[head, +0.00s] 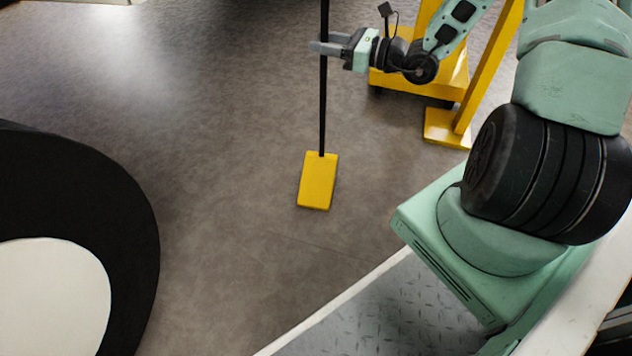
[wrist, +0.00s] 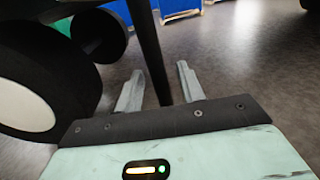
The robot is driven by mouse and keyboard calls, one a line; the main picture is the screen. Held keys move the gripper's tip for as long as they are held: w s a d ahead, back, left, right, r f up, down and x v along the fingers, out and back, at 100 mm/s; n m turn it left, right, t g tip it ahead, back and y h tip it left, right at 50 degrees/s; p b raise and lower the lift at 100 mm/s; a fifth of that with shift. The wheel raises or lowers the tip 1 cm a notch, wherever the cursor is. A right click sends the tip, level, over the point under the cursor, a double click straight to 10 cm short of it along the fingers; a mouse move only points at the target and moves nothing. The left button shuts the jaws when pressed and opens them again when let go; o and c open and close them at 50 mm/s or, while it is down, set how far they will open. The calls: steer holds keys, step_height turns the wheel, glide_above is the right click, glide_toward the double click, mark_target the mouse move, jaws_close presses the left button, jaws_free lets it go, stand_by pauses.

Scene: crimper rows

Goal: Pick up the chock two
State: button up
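The chock is a yellow block (head: 317,186) lying on the floor, with a thin black upright handle (head: 323,110) rising from it past the top of the head view. My gripper (head: 322,47) is at the handle, high above the block. In the wrist view the black handle (wrist: 152,50) stands between the two fingers of my gripper (wrist: 160,85), with visible gaps on both sides. The fingers are open. The yellow block is not visible in the wrist view. No number shows on the chock.
A large black wheel with a white hub (head: 130,215) stands at the left; it also shows in the wrist view (wrist: 75,85). A yellow frame (head: 455,75) stands behind my arm. The grey floor (head: 225,120) around the block is clear.

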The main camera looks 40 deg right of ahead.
steer(key=shift+w+a, duration=0.2)
steer(key=shift+w, duration=0.1)
jaws_close()
stand_by(1.1)
steer(key=shift+r, duration=0.1)
